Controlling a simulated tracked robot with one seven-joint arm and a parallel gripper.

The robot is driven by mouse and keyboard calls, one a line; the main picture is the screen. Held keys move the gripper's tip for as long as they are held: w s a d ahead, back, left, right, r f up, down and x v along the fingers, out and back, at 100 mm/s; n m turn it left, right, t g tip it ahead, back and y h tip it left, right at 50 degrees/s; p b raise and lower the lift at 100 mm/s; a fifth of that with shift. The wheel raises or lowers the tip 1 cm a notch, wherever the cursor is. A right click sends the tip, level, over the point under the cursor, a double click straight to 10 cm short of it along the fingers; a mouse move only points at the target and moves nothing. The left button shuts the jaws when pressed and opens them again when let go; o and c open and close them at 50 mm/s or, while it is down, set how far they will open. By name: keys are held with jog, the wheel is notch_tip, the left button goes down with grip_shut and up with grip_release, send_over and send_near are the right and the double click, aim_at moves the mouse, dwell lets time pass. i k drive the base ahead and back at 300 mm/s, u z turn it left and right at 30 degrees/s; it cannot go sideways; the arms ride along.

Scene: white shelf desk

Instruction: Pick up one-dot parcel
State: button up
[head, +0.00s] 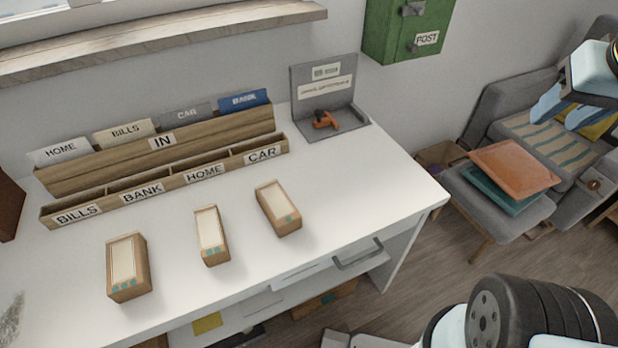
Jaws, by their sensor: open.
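Three tan parcels with pale tops stand apart on the white desk (340,200). The right parcel (278,207) seems to carry a single teal dot near its front end, so it looks like the one-dot parcel. The middle parcel (211,235) seems to show two teal dots. The left parcel (128,266) seems to show three.
A wooden sorter (165,185) with labelled slots and file cards stands behind the parcels. A grey stand (335,122) with an orange-brown item is at the desk's back right. A green post box (400,35) hangs on the wall. The desk between the right parcel and right edge is clear.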

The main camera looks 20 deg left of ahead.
aim_at(279, 210)
jog(key=z, duration=0.85)
jog(key=k, duration=2.5)
jog(key=u, duration=1.05)
jog(key=i, duration=1)
jog(key=z, duration=0.05)
